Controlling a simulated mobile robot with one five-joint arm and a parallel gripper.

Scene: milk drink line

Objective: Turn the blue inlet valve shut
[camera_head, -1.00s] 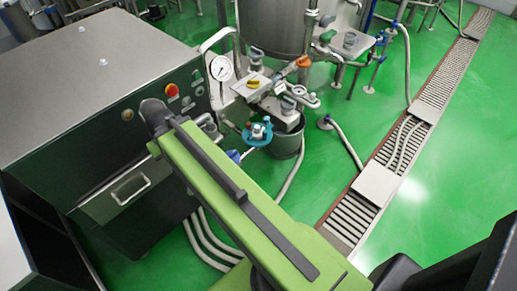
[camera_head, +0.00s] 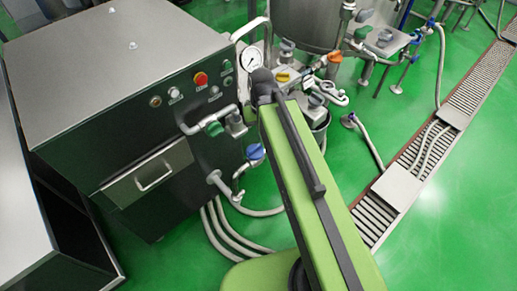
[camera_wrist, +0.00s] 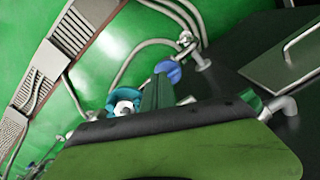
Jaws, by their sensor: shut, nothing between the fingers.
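The blue valve knob (camera_head: 255,151) sits on a pipe at the lower front of the dark steel machine, just left of my arm in the head view. It also shows in the wrist view (camera_wrist: 171,71), above the middle. In the wrist view my gripper (camera_wrist: 158,90) appears as a dark green upright shape, shut and empty. Its tip overlaps the lower edge of the blue knob in the picture; I cannot tell whether they touch. In the head view the gripper is hidden behind my green arm.
A green valve knob (camera_head: 213,129) sticks out of the machine (camera_head: 110,120) left of the blue one. A teal, ring-shaped part (camera_wrist: 122,102) lies close left of my gripper. Grey hoses (camera_head: 225,235) run on the floor.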

